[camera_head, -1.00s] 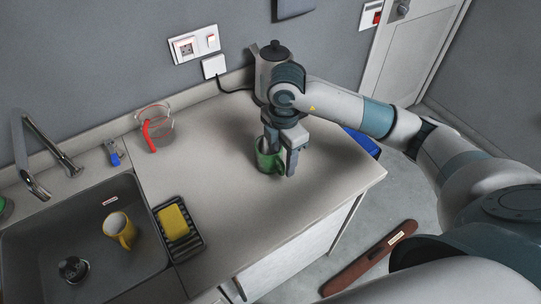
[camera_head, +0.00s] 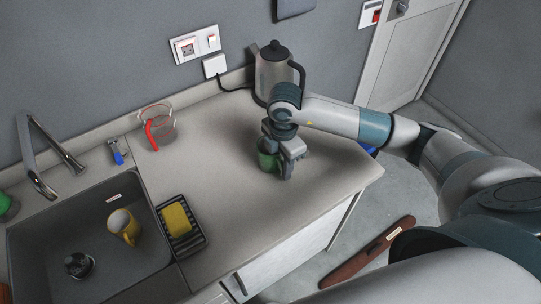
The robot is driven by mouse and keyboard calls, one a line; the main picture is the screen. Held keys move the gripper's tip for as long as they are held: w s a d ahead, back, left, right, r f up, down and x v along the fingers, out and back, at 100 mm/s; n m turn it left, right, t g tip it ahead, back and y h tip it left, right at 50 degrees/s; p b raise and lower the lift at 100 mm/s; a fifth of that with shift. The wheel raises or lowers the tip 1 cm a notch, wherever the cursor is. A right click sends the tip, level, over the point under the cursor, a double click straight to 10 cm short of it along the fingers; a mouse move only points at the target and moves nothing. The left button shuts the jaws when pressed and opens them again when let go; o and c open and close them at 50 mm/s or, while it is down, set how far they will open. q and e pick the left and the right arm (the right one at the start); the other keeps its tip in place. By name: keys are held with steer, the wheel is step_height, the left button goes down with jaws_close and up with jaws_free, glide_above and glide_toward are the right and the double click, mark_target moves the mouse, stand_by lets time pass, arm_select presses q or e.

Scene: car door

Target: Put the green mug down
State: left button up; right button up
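The green mug (camera_head: 265,162) is at the right part of the grey countertop (camera_head: 235,219), in front of the kettle. My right gripper (camera_head: 276,168) reaches down over it from above, and its fingers and wrist cover much of the mug. The mug appears upright and at or very near the counter surface. The fingers are at the mug, but whether they are closed on it is hidden. My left gripper is not in view.
A kettle (camera_head: 275,69) stands behind my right gripper. A clear jug with a red handle (camera_head: 158,130) is at the back. A yellow sponge (camera_head: 177,218) sits in a black rack (camera_head: 192,246). A yellow mug (camera_head: 122,225) is in the sink (camera_head: 49,231). The counter's front is clear.

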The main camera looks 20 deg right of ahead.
jaws_close()
steer(key=shift+r, duration=0.15)
steer(key=shift+r+b, duration=0.2)
steer(key=shift+b, duration=0.1)
step_height(320, 180, up, 3)
steer(key=shift+r+b, duration=0.1)
steer(key=shift+b, duration=0.95)
steer(key=s+d+r+b, duration=0.4)
steer(key=s+d+r, duration=0.3)
steer(key=s+d, duration=0.1)
steer(key=shift+d, duration=0.3)
steer(key=shift+r, duration=0.1)
